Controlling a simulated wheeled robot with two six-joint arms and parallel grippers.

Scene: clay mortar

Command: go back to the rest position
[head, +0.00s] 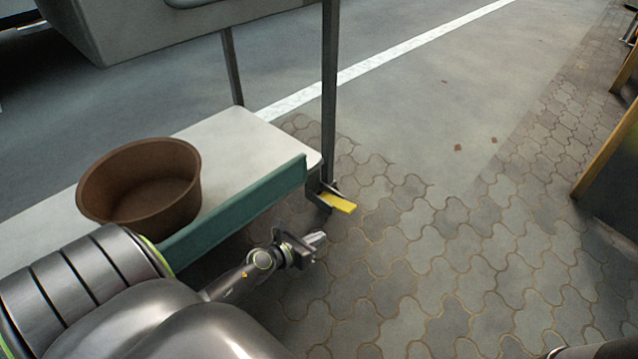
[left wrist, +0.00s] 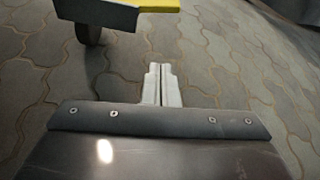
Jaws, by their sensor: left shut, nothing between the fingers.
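My left gripper (head: 316,239) is below and to the right of the white table's corner in the head view, over the paved ground. Its two pale fingers are together and empty in the left wrist view (left wrist: 161,85). My right gripper is not in view; only a dark piece shows at the bottom right edge of the head view.
A brown clay pot (head: 145,187) stands on a white table (head: 243,133) with a green front rail (head: 240,208). A yellow-topped wheel foot (head: 339,203) is near my left gripper. Paving (head: 450,250) to the right is clear. A wooden-edged dark object (head: 612,150) stands far right.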

